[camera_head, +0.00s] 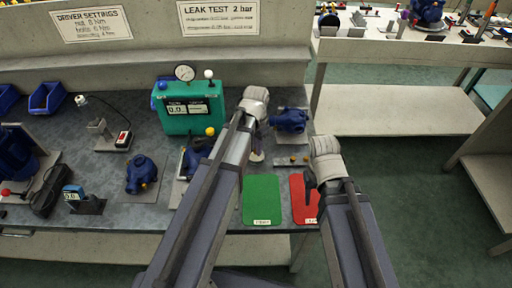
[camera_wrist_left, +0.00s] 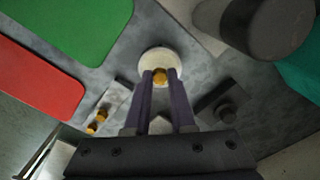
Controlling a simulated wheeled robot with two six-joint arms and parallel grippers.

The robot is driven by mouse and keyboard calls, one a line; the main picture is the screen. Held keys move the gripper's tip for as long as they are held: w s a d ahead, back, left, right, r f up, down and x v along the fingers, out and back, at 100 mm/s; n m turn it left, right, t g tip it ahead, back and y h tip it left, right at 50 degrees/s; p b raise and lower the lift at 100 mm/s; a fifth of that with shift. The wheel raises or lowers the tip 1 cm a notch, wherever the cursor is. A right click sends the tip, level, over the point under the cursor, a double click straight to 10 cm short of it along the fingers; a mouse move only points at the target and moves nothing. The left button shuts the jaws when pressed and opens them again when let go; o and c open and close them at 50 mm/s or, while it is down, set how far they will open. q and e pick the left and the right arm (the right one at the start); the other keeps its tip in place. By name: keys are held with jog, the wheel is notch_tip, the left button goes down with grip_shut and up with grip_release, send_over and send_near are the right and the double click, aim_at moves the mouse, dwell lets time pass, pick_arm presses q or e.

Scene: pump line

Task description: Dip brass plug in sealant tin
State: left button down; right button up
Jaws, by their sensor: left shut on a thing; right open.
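My left gripper (camera_wrist_left: 160,85) is shut on the brass plug (camera_wrist_left: 160,75), which shows as a small gold hexagon between the fingertips. In the left wrist view the plug overlaps the pale, round sealant tin (camera_wrist_left: 158,56). I cannot tell how deep the plug sits in it or whether it touches the contents. In the head view my left gripper (camera_head: 257,146) points down at the tin (camera_head: 257,157), and the arm hides part of this area. My right gripper (camera_head: 310,187) is open, over the red mat.
A small holder (camera_head: 292,161) with brass plugs lies right of the tin. A green mat (camera_head: 262,200) and a red mat (camera_head: 298,198) lie at the front. A blue pump (camera_head: 290,120) and a teal leak tester (camera_head: 190,118) stand behind. Another blue pump (camera_head: 141,174) stands left.

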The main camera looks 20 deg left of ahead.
pick_arm(q)
jog(key=shift+f+b, duration=0.5)
jog(key=shift+b, duration=0.1)
pick_arm(e)
jog(key=shift+f, duration=0.55)
dwell(1.3)
jog(key=shift+r, duration=0.1)
pick_arm(q)
notch_tip(320, 180, up, 7)
jog(key=p, duration=0.7)
pick_arm(e)
notch_tip(320, 180, up, 7)
pick_arm(q)
notch_tip(320, 180, up, 4)
jog(key=p, duration=0.3)
jog(key=shift+f+p, duration=0.25)
jog(key=shift+p, duration=0.05)
pick_arm(e)
notch_tip(320, 180, up, 3)
jog(key=shift+r, duration=0.15)
